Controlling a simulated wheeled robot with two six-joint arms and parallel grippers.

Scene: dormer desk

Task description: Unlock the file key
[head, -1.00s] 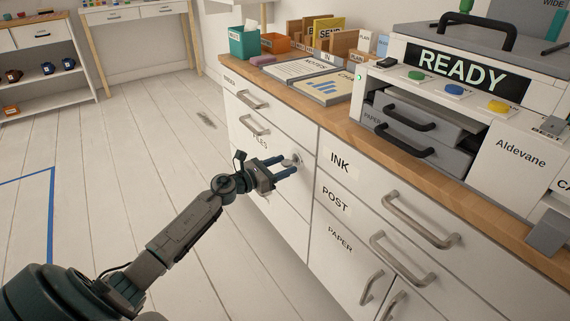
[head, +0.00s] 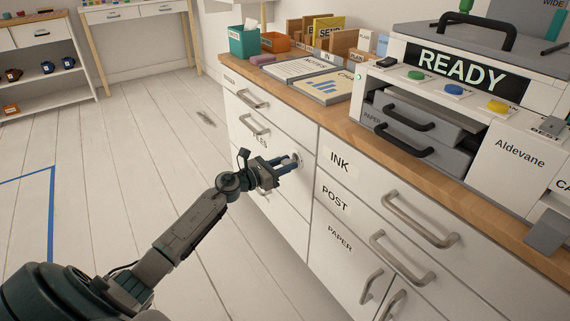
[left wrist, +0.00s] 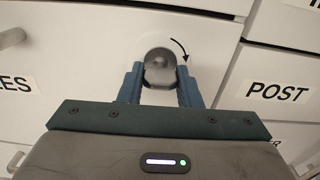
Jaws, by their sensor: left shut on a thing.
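The file key is a grey metal piece (left wrist: 159,68) in a round lock plate (left wrist: 150,45) on the white drawer front. A curved black arrow is printed beside it, pointing clockwise. My left gripper (left wrist: 160,90) is shut on the key, with one blue finger on each side of it. In the head view, my left gripper (head: 290,165) reaches the FILES drawer front (head: 265,165) below the second handle, and its fingers mostly hide the key. The wrist view is tilted relative to the drawer labels. My right gripper is out of view.
INK, POST and PAPER drawers with bar handles (head: 420,220) stand to the right. The wooden counter (head: 350,125) above holds a printer (head: 450,100) reading READY, papers and boxes. The floor (head: 120,150) at left is open.

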